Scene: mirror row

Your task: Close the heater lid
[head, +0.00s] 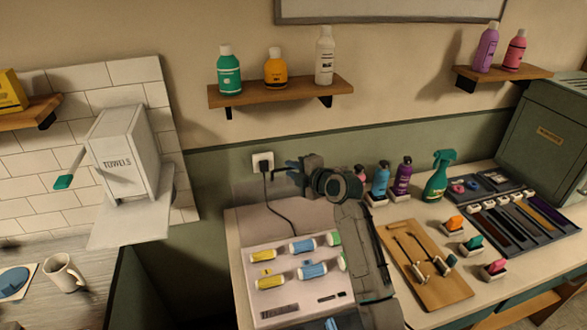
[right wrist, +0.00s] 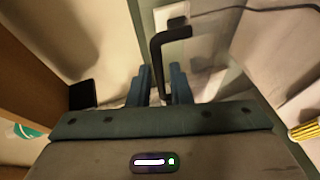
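The heater (head: 302,295) is a pale box on the counter with several yellow, blue and green rollers on its top. Its lid (head: 262,193) appears as a smoky see-through panel standing raised at the back edge, partly hidden by my right arm. In the right wrist view the lid's black handle (right wrist: 157,62) is a bent bar reaching down between the fingers. My right gripper (head: 293,166) is at the handle, above the back of the heater. In the right wrist view its blue fingers (right wrist: 162,88) are apart, one on each side of the bar. My left gripper is out of view.
A wall socket (head: 262,161) with a black cord is behind the heater. Bottles, a green spray bottle (head: 438,178), a wooden board (head: 420,262) and a dark tray (head: 510,215) stand to the right. A shelf with bottles (head: 285,92) is above. A towel box (head: 118,150) is left.

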